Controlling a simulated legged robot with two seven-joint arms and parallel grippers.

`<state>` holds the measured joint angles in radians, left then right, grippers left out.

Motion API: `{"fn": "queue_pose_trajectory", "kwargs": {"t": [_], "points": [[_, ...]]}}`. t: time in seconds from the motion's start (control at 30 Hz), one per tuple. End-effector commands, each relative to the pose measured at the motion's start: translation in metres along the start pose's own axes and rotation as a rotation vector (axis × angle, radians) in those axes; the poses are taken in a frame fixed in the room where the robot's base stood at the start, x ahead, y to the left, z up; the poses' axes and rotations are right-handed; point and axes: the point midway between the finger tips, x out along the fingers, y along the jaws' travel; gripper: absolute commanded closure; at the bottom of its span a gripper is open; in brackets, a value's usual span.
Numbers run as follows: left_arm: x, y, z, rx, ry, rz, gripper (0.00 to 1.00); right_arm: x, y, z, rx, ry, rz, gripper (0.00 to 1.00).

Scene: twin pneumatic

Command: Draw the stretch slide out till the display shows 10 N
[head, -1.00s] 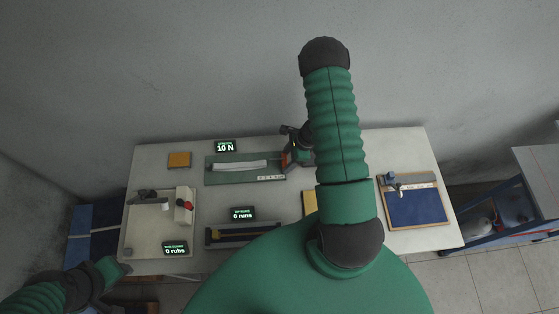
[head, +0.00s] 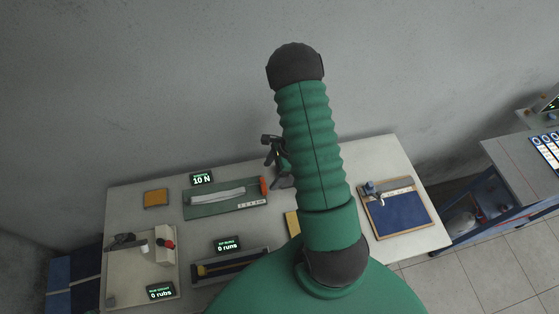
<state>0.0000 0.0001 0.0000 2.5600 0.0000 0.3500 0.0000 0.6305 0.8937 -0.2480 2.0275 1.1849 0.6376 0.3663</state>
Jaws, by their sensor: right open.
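The stretch rig is a green base plate (head: 225,202) on the table, with a pale strip (head: 218,195) stretched along it. An orange-red handle (head: 263,187) stands at its right end. My left gripper is out of view.
A yellow-orange block (head: 156,198) lies left of the rig. A rub station (head: 140,275) and a slide rig (head: 231,266), with displays reading 0 rubs and 0 runs, stand nearer. A blue board (head: 398,212) lies at right. Bare table (head: 385,153) shows at the back right.

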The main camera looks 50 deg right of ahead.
Motion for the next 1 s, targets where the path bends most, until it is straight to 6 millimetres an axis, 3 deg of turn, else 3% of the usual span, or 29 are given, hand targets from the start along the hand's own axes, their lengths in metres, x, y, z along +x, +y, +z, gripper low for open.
{"fn": "queue_pose_trajectory", "kwargs": {"t": [0.2, 0.4, 0.9, 1.0], "points": [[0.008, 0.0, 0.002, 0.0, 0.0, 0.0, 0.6, -0.061, -0.002, 0.0, -0.003, 0.0, -0.005, 0.24], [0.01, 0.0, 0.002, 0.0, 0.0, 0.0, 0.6, -0.092, -0.002, 0.0, -0.001, 0.0, 0.0, 0.24], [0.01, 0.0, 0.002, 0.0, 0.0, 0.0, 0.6, -0.097, -0.002, 0.0, -0.003, 0.0, 0.002, 0.24], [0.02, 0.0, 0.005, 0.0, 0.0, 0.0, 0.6, -0.086, 0.006, 0.013, -0.106, 0.014, 0.024, 0.24]]}}
